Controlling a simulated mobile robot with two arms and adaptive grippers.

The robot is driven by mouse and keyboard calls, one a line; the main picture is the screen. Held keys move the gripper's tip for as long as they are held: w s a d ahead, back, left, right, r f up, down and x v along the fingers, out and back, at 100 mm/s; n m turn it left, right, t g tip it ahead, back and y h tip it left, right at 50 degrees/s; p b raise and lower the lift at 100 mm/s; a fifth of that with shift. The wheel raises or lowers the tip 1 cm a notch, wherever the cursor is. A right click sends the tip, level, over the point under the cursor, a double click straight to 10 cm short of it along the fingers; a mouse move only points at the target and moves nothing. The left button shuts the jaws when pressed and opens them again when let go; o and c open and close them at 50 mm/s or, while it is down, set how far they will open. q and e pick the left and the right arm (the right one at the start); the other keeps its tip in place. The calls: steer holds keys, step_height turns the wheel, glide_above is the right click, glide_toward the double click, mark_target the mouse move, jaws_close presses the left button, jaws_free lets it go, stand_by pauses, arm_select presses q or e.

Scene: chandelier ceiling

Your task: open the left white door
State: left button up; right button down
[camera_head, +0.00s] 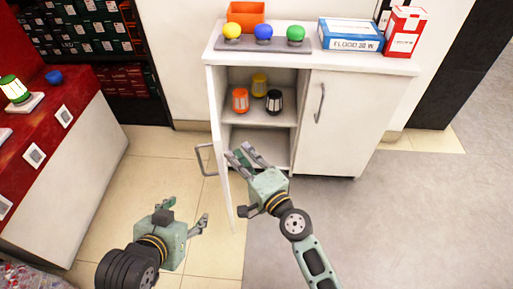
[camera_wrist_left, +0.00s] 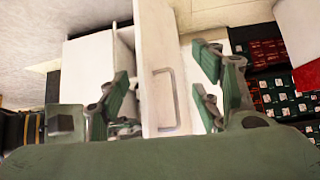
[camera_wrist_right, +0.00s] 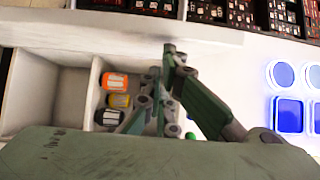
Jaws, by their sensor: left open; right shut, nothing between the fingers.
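The left white door (camera_head: 216,125) stands swung open from the cabinet, seen nearly edge-on in the head view. Its grey handle (camera_head: 204,160) is on the outer face, to the left. My right gripper (camera_head: 240,154) is shut and empty, on the inner side of the door, close to it; contact cannot be told. My left gripper (camera_head: 187,212) is open and empty, on the outer side, below the handle in the picture. In the left wrist view the door (camera_wrist_left: 158,35) and handle (camera_wrist_left: 166,100) appear between its spread fingers. The right gripper (camera_wrist_right: 169,50) also shows in its wrist view.
The cabinet's shelf holds orange (camera_head: 240,101), yellow (camera_head: 259,85) and black (camera_head: 274,102) lanterns. The right door (camera_head: 345,125) is closed. A tray with coloured balls, an orange bin (camera_head: 246,12) and boxes (camera_head: 350,35) stand on top. A red counter (camera_head: 60,110) is left; floor between is clear.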

arm_select(q)
steer(key=shift+s+a+f+g, duration=0.2)
steer(key=shift+s+f+g, duration=0.15)
steer(key=shift+s, duration=0.15)
steer(key=shift+s+a+f+g, duration=0.15)
steer(key=shift+s+f+g, duration=0.15)
steer(key=shift+s, duration=0.15)
arm_select(e)
steer(key=shift+s+a, duration=0.3)
steer(key=shift+a, duration=0.7)
steer(key=shift+s+a, duration=0.3)
steer(key=shift+a, duration=0.65)
steer(key=shift+d, duration=0.1)
